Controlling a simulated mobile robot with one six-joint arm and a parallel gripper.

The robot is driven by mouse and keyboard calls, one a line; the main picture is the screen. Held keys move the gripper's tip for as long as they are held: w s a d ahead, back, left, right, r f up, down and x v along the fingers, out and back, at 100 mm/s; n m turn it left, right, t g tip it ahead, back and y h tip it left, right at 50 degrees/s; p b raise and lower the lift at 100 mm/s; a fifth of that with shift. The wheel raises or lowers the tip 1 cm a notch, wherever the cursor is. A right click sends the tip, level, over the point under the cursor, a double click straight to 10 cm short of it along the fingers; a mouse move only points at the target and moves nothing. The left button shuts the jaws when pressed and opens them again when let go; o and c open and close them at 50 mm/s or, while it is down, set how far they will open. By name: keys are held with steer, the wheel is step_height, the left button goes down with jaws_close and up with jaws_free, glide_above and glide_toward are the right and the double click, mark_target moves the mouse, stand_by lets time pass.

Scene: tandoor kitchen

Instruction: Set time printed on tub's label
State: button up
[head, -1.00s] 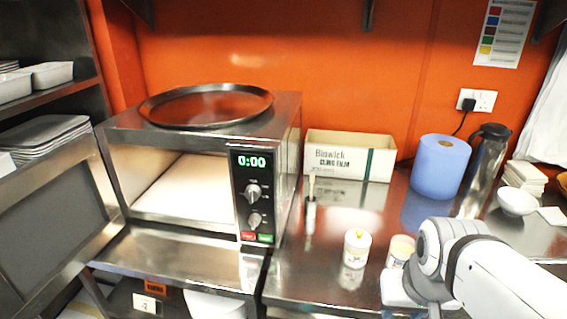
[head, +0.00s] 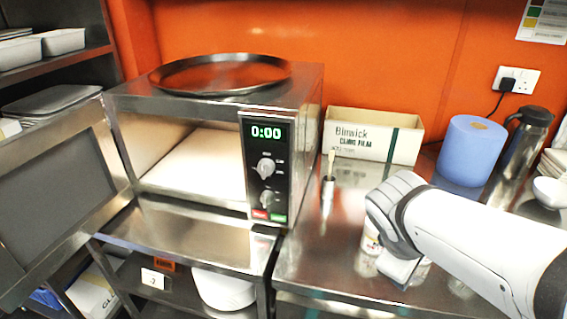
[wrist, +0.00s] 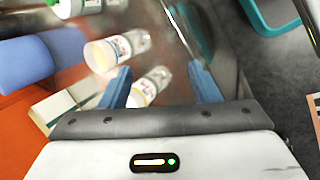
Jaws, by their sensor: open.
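The microwave (head: 215,108) stands at the left with its door (head: 60,190) open and its cavity empty. Its display (head: 265,132) reads 0:00. Below are an upper knob (head: 265,168), a lower knob (head: 268,198), and red and green buttons. A small white tub (head: 371,241) on the counter is mostly hidden behind my arm. In the wrist view, a tub (wrist: 152,85) shows between the two blue fingers of my gripper (wrist: 162,86), not visibly gripped. A second tub (wrist: 118,50) lies beyond it, and another (wrist: 75,8) is at the top edge. Their label print is unreadable.
A cling film box (head: 372,137), a blue paper roll (head: 470,150) and a steel flask (head: 525,140) stand along the orange wall. A brush in a holder (head: 328,185) is beside the microwave. A round tray (head: 220,74) lies on top. The steel counter (head: 310,245) is clear at front.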

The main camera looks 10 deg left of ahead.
steer(key=w+a+f+n+t+h+b, duration=0.1)
steer(key=w+a+n+t+h+b, duration=0.15)
steer(key=w+a+n, duration=0.4)
steer(key=n+t+y+b, duration=0.7)
steer(key=n+t, duration=0.5)
steer(key=n, duration=0.9)
glide_toward(263, 173)
steer(key=w, duration=0.2)
steer(key=shift+h, duration=0.25)
steer(key=w, duration=0.7)
steer(key=shift+w+a+r+b, duration=0.1)
steer(key=shift+a+b, duration=0.05)
steer(key=shift+b, duration=0.15)
